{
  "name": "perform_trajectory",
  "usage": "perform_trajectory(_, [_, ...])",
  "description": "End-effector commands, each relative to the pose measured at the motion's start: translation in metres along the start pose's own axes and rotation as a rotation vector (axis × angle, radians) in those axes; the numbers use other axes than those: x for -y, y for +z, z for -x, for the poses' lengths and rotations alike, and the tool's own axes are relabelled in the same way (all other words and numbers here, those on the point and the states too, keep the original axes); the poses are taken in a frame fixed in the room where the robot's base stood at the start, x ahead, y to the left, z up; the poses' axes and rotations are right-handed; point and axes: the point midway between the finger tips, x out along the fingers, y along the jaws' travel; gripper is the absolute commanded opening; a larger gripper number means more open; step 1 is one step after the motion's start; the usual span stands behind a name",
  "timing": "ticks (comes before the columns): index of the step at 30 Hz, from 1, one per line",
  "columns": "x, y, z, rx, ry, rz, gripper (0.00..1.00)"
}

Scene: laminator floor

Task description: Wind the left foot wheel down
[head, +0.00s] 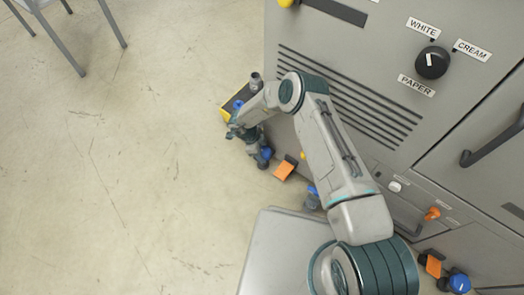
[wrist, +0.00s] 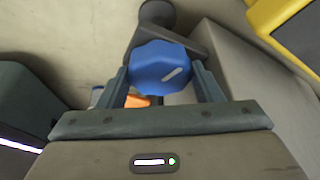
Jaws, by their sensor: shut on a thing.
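The blue foot wheel (wrist: 160,66), with a white mark on its face, sits between the two fingers of my gripper (wrist: 166,84) in the wrist view. My gripper is shut on it, one finger at each side. A dark grey bracket and round post (wrist: 157,14) stand just beyond the wheel. In the head view the blue wheel (head: 265,153) is low at the machine's left corner, partly hidden by my gripper (head: 260,143). An orange pedal (head: 284,170) is beside it; a bit of orange (wrist: 137,101) shows behind the wheel in the wrist view.
The grey machine (head: 340,60) fills the right, with a selector knob (head: 432,62). A yellow-edged dark box (head: 229,108) lies by its left side. Another blue wheel (head: 459,283) and orange pedal (head: 433,265) are at lower right. Open floor (head: 110,190) lies left; a chair (head: 70,35) stands upper left.

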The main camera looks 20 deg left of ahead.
Motion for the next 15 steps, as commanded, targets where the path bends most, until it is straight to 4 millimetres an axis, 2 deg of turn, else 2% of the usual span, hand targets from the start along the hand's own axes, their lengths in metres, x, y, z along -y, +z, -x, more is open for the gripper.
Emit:
perform_trajectory(13, [0.0005, 0.0005, 0.0004, 0.002, 0.002, -0.007, 0.36])
perform_trajectory(14, [0.0005, 0.0005, 0.0004, 0.002, 0.002, -0.007, 0.67])
perform_trajectory(15, [0.0005, 0.0005, 0.0003, 0.002, 0.002, -0.007, 0.79])
